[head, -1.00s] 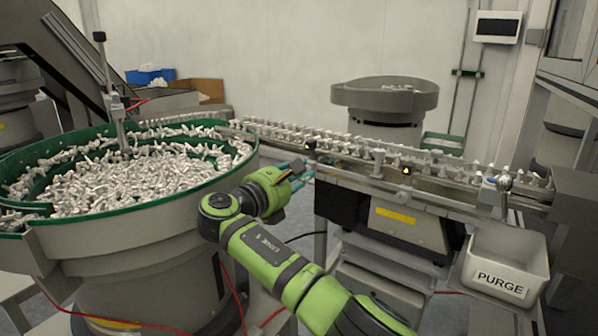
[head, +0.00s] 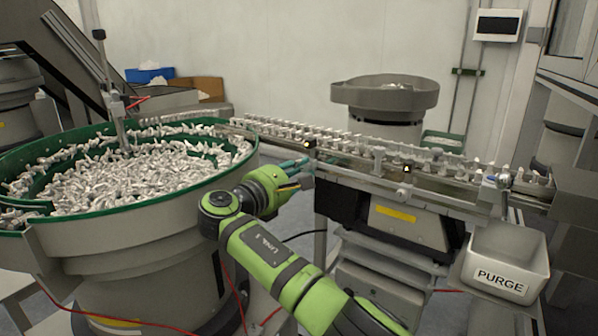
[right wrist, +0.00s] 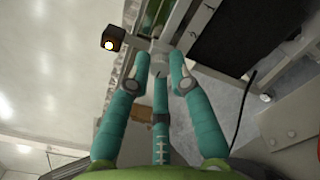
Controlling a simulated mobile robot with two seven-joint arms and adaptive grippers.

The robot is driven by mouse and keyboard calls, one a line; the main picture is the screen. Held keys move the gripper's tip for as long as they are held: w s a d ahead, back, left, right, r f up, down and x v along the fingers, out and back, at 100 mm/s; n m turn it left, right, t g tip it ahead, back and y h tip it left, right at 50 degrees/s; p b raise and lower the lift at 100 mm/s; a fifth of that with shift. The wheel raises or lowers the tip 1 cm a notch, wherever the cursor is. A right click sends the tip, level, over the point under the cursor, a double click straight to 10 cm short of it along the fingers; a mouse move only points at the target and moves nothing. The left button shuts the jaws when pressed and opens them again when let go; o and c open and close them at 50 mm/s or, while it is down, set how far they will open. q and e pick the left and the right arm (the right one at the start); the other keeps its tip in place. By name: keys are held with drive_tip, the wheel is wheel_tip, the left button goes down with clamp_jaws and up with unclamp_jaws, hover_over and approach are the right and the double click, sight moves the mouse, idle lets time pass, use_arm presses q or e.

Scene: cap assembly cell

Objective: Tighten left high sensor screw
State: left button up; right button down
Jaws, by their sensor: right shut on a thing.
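My right gripper (head: 306,172) reaches the near rail of the conveyor track at its left end. In the right wrist view its teal fingers (right wrist: 160,70) are shut on a small grey screw head (right wrist: 158,52), mostly hidden between the fingertips. The left sensor, a small dark block with a lit face (head: 310,143), sits on the rail just above the fingertips. In the right wrist view this sensor (right wrist: 122,40) is left of the fingertips, apart from them. My left gripper is not in view.
A green-rimmed bowl (head: 130,215) full of white caps stands close left of my right arm. The track (head: 440,185) carries caps rightwards past a second sensor (head: 407,169). A PURGE bin (head: 503,268) hangs at right. Red cables (head: 240,300) run low down.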

drive_tip(key=shift+r, duration=0.15)
drive_tip(key=c, duration=1.1)
unclamp_jaws()
drive_tip(key=shift+s+a, duration=0.15)
drive_tip(key=shift+s, duration=0.05)
drive_tip(key=shift+v, duration=5.75)
